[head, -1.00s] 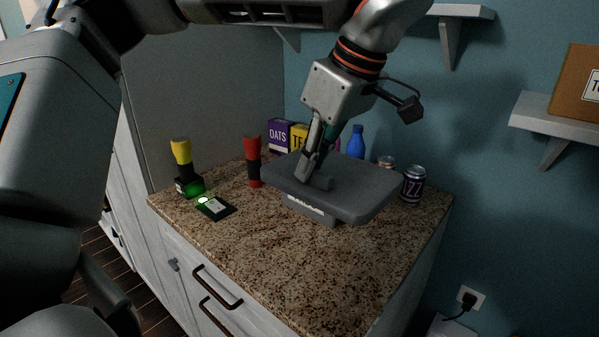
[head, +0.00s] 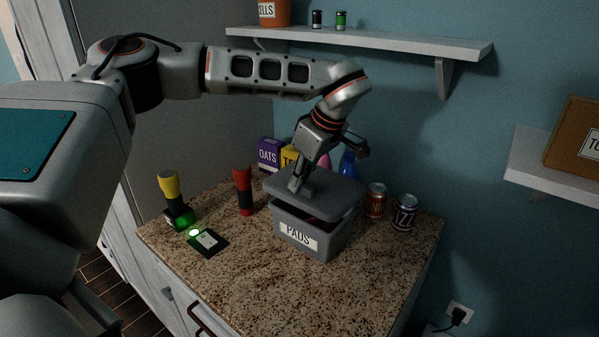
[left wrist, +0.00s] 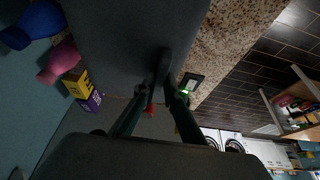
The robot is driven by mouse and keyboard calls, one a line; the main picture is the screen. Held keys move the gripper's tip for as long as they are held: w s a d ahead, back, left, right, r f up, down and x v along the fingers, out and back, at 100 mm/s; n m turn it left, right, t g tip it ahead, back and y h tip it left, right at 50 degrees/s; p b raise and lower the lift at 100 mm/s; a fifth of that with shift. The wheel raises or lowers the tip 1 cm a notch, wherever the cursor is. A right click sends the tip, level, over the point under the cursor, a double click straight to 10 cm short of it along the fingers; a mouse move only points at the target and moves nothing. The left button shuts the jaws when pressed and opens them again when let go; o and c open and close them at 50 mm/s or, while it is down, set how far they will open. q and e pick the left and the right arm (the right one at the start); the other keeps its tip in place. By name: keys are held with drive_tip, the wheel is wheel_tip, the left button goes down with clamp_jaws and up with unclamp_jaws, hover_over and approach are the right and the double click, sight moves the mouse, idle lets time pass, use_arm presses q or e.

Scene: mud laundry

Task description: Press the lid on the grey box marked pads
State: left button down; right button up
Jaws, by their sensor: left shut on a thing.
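The grey box marked PADS (head: 298,237) stands upright on the granite counter. Its grey lid (head: 335,200) is over the box top, with a dark gap showing between lid and rim along the front, so it does not look seated. My left gripper (head: 296,187) points down and is shut on the handle on top of the lid. In the left wrist view the lid (left wrist: 125,35) fills the top middle, and the gripper fingers (left wrist: 160,92) close on its handle. The box is hidden there. My right gripper is not in view.
Two cans, one orange-brown (head: 376,201) and one dark (head: 404,213), stand right of the box. An oats box (head: 268,154) and a blue bottle (head: 348,165) are behind. A red-topped torch (head: 244,190), yellow-topped torch (head: 174,200) and black device (head: 208,242) are left. The front counter is clear.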

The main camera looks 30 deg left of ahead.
sight(301, 192)
use_arm(q)
drive_tip(key=shift+f, duration=2.2)
drive_tip(key=shift+f, duration=0.85)
idle(1.0)
drive_tip(key=c, duration=2)
unclamp_jaws()
drive_tip(key=shift+o, duration=0.4)
drive_tip(key=o, duration=0.4)
drive_tip(key=shift+r, duration=4)
